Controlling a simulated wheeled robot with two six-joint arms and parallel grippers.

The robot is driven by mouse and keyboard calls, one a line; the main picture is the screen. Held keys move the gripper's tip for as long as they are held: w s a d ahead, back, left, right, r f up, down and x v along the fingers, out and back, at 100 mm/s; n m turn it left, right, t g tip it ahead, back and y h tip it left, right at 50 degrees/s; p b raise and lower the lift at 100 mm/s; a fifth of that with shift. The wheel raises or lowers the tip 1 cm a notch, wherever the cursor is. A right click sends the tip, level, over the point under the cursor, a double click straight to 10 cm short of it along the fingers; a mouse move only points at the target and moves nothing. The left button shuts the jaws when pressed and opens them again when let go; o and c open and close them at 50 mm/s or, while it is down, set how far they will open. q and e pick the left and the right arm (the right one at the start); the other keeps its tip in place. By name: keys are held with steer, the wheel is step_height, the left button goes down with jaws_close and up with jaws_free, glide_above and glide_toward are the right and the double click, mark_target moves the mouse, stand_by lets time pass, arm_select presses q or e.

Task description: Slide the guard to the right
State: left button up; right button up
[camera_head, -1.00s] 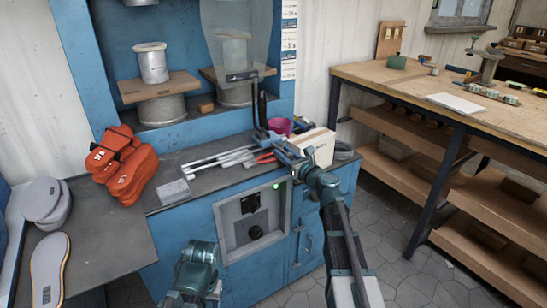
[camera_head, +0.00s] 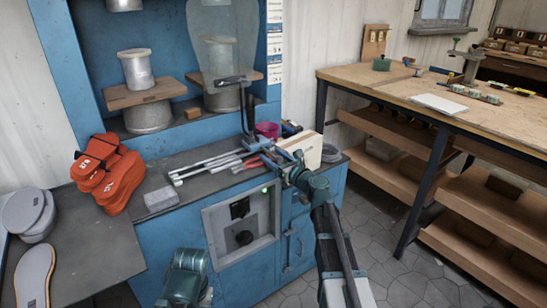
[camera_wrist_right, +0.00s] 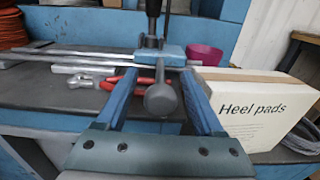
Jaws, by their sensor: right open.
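The guard (camera_head: 209,52) is a clear panel in the blue machine's bay, in front of the right-hand spool. A dark bracket sits at its lower edge, and a dark post (camera_head: 247,112) stands by it down towards the worktop. My right gripper (camera_head: 268,153) is open over the worktop's right part, close to the post's foot. In the right wrist view a dark round knob (camera_wrist_right: 161,99) on a thin rod shows between its spread fingers; I cannot tell whether they touch it. Part of my left arm shows at the bottom, its gripper out of sight.
A "Heel pads" box (camera_wrist_right: 260,105) stands just right of my right gripper. A magenta cup (camera_head: 267,130), metal rods (camera_head: 205,163) and red-handled pliers (camera_head: 246,163) lie close by.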

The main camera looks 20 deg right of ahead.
steer(key=v, duration=1.3)
steer(key=shift+s, duration=0.25)
steer(key=shift+d, duration=0.1)
